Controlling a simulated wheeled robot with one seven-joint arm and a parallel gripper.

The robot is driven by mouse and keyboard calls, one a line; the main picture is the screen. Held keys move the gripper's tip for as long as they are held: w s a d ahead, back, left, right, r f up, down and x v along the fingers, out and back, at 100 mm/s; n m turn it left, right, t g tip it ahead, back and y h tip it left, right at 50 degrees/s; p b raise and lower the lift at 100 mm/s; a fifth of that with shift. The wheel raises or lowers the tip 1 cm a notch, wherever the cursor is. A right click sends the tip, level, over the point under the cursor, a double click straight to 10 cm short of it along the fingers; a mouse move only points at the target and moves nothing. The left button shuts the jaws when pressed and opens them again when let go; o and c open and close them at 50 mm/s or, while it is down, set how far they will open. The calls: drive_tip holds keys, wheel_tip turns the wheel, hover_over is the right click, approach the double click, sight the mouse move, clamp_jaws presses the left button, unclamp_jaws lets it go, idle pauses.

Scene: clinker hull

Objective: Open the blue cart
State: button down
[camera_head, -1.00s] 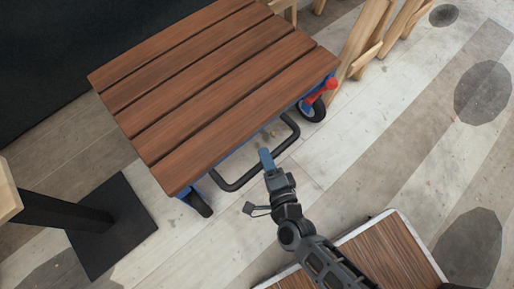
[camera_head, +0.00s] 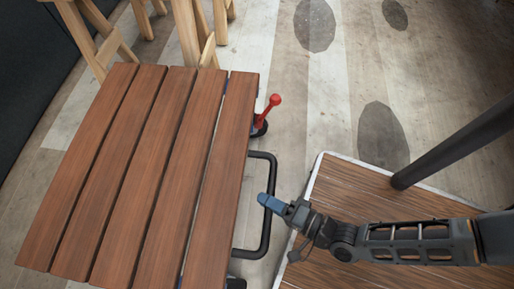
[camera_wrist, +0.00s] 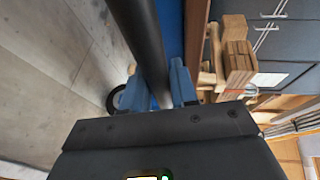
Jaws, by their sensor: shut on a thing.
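The blue cart has a brown slatted wooden top (camera_head: 135,180) filling the left of the head view. Little of its blue body shows there. A black U-shaped handle (camera_head: 265,225) sticks out from its right side. My gripper (camera_head: 267,203) is at the outer bar of this handle, its blue fingers shut on it. In the wrist view the black handle bar (camera_wrist: 140,45) runs between the blue fingers (camera_wrist: 160,88), with a strip of the blue cart body (camera_wrist: 171,30) beyond. A red lever (camera_head: 268,107) stands by a wheel at the cart's far right corner.
A low wood-slatted platform with a pale edge (camera_head: 350,172) lies under my arm on the right, with a dark post (camera_head: 450,148) above it. Wooden trestle legs (camera_head: 190,35) stand beyond the cart. Plank floor (camera_head: 290,85) is clear at the far middle.

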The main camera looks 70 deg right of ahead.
drive_tip(key=shift+s, duration=0.1)
drive_tip(key=c, duration=1)
unclamp_jaws()
drive_tip(key=shift+o, duration=0.2)
drive_tip(key=p+v, duration=0.1)
drive_tip(key=v, duration=0.6)
drive_tip(key=shift+s+p, duration=0.35)
drive_tip(key=shift+s, duration=0.05)
drive_tip(key=shift+r, duration=0.1)
